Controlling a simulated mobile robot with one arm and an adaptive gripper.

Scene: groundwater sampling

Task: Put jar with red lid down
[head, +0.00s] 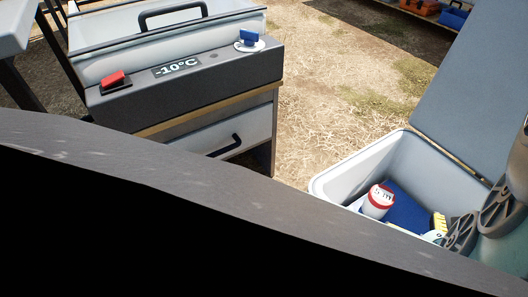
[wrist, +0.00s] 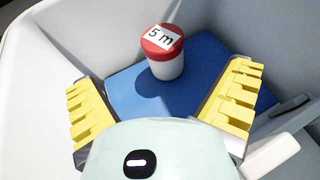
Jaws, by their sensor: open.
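The jar with the red lid (wrist: 165,68) stands upright on a blue pad (wrist: 205,65) inside a white cooler box, its lid bearing a "5 m" label. In the head view the same jar (head: 379,200) shows inside the box at the lower right. My gripper (wrist: 167,108) is open, its yellow fingers wide apart on the near side of the jar, with no finger touching it. In the head view only part of a yellow finger (head: 439,222) shows; the rest is hidden by the arm and the box.
The cooler box (head: 335,176) has its grey lid (head: 470,85) raised at the right. A freezer unit (head: 190,75) showing -10°C, with a red switch (head: 113,79) and a blue knob (head: 249,38), stands at the left. Straw-covered ground (head: 320,95) lies between them.

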